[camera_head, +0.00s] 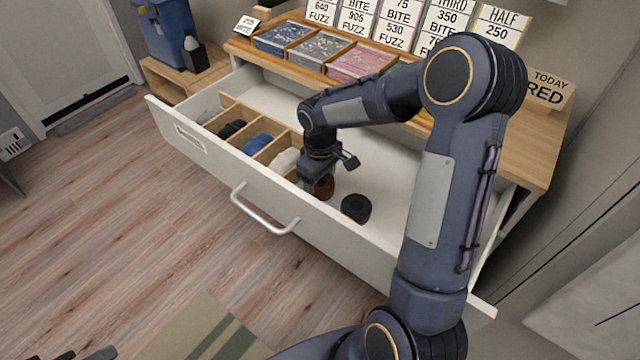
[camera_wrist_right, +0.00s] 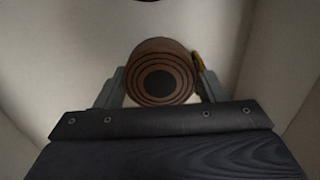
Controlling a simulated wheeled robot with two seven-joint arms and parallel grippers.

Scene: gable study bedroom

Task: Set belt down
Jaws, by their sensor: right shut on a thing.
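A brown rolled belt (camera_wrist_right: 160,58) is between the two fingers of my right gripper (camera_wrist_right: 160,88) in the right wrist view, its coil seen end-on. In the head view my right gripper (camera_head: 318,185) reaches down into the open white drawer (camera_head: 268,205), shut on the brown belt (camera_head: 323,188), which is mostly hidden by the gripper. Whether the belt touches the drawer floor is not clear. A second, black rolled belt (camera_head: 356,208) lies on the drawer floor just to the right. My left gripper does not show clearly.
Wooden dividers (camera_head: 272,148) split the drawer's left part into compartments holding dark, blue and white rolled cloths. The drawer front with its handle (camera_head: 264,212) stands beside the gripper. Free drawer floor lies right of the black belt. Trays and price signs stand on the wooden top (camera_head: 540,150).

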